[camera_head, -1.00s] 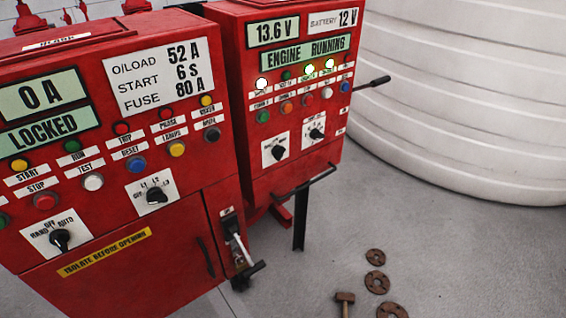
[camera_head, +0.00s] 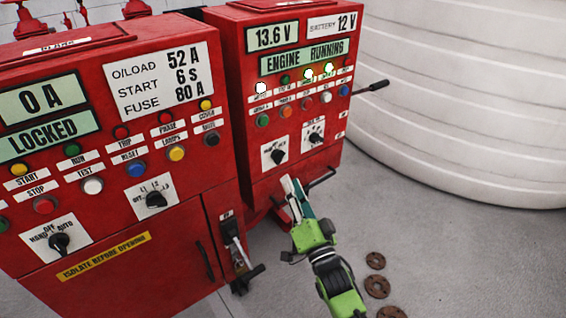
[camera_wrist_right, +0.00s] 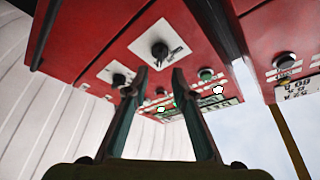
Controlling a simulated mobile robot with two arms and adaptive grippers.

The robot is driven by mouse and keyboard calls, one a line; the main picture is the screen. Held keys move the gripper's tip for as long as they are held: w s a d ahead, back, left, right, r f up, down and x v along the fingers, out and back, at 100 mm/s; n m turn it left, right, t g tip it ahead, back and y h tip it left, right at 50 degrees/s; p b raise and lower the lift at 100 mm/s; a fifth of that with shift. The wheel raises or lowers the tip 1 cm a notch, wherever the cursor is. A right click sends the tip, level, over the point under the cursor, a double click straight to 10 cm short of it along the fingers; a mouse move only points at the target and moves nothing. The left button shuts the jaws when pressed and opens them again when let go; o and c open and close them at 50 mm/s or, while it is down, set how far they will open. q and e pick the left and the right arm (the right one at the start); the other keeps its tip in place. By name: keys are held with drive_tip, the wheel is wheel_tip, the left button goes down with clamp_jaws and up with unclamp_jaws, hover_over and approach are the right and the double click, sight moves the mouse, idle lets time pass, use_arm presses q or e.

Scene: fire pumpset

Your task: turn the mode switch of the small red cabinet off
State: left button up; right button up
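The small red cabinet (camera_head: 240,45) stands behind and right of a larger red cabinet; its display reads ENGINE RUNNING. It carries two black rotary switches on white plates, a left one (camera_head: 278,155) and a right one (camera_head: 315,136). Their labels are too small to read, so I cannot tell which is the mode switch. In the right wrist view the left switch (camera_wrist_right: 160,50) shows just beyond the fingertips, the other (camera_wrist_right: 118,80) further left. My right gripper (camera_head: 293,184) is open and empty, below the left switch in the head view, apart from it; its fingertips (camera_wrist_right: 160,74) are spread. My left gripper is not in view.
The larger red cabinet (camera_head: 150,235) stands at the left, with a lever handle (camera_head: 235,245) low on its side. A bar handle (camera_head: 322,178) juts from the small cabinet near my gripper. A white ribbed tank (camera_head: 460,100) fills the right. Rusty flanges (camera_head: 376,286) lie on the floor.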

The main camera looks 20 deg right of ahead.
sight(281, 161)
drive_tip(key=p+x, duration=0.1)
drive_tip(key=x, duration=0.6)
drive_tip(key=shift+w, duration=0.3)
clamp_jaws()
